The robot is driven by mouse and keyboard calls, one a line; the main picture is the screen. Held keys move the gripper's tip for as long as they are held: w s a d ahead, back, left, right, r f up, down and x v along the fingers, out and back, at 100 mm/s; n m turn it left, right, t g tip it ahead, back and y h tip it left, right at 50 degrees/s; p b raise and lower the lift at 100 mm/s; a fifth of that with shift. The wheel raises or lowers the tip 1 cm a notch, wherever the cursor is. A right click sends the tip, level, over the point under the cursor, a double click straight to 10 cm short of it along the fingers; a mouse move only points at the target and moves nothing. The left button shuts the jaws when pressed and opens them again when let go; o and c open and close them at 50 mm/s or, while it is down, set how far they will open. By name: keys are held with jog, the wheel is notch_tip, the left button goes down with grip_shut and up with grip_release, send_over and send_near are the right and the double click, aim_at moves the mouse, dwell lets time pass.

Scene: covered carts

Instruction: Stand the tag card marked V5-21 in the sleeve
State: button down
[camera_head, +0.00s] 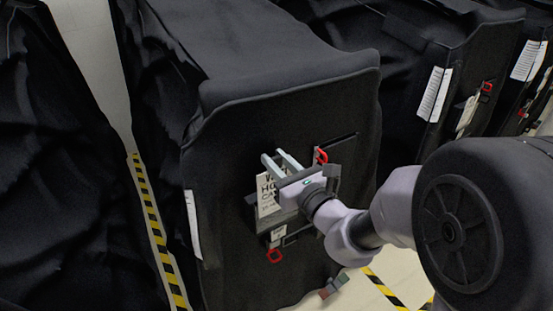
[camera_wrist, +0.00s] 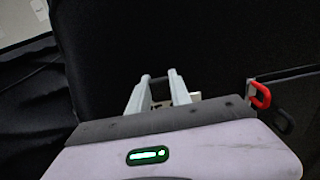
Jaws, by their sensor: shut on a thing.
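My gripper (camera_head: 274,156) is in front of the near covered cart's dark face, its two pale fingers pointing up and left. In the wrist view the fingertips (camera_wrist: 159,76) stand a little apart, with a narrow dark bar (camera_wrist: 157,82) between them. I cannot tell what the bar belongs to. A white card with large black print (camera_head: 267,198) shows just below the fingers; they partly cover its lettering, and I cannot read V5-21 on it. A dark holder (camera_head: 269,221) is at that card's lower edge; I cannot tell whether it is the sleeve. A pale edge (camera_wrist: 195,97) shows beside the right finger.
Red clips are right of the fingers (camera_head: 321,155) and below the card (camera_head: 274,256). A white sheet (camera_head: 193,224) is on the cart's left edge. More covered carts with white sheets (camera_head: 434,93) stand at right. Yellow-black floor tape (camera_head: 152,216) runs along the left gap.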

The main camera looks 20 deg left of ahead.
jog(key=shift+f+b, duration=0.3)
jog(key=shift+f, duration=0.45)
jog(key=shift+f+b, duration=0.95)
jog(key=shift+f, duration=0.1)
jog(key=c, duration=1.1)
grip_release()
